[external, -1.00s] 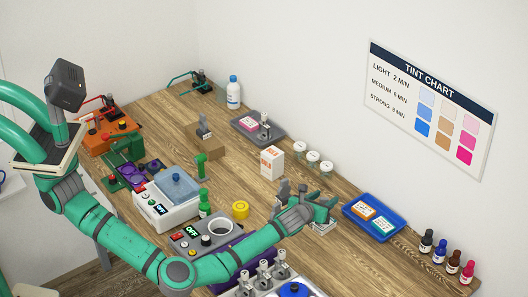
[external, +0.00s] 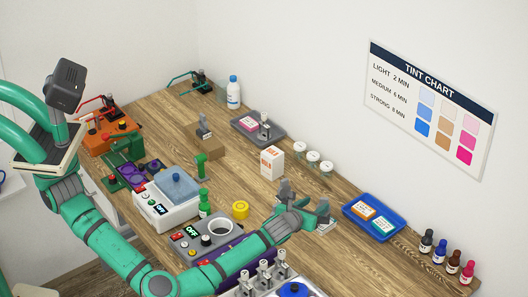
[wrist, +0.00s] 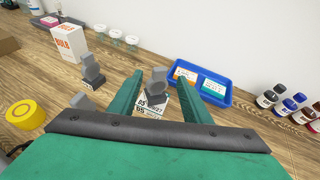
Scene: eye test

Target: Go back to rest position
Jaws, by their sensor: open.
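My gripper (external: 319,211) is over the right part of the wooden table, with its green fingers spread apart and empty. In the wrist view my gripper (wrist: 160,95) shows two green fingers with a clear gap. A small grey upright holder (wrist: 156,86) with a printed label on its base shows in that gap, beyond the fingers. I cannot tell how far below the fingertips it is. A second grey holder (wrist: 93,70) stands to the left of the fingers. My arm reaches across the table's near side, and part of the table is hidden behind it.
A blue tray (external: 350,213) with two labelled boxes lies right of my gripper. Several small dark and pink bottles (external: 439,251) stand beyond it. A white box (external: 271,161), jars (external: 313,157), a yellow disc (external: 240,210) and a control unit (external: 190,247) are left of it.

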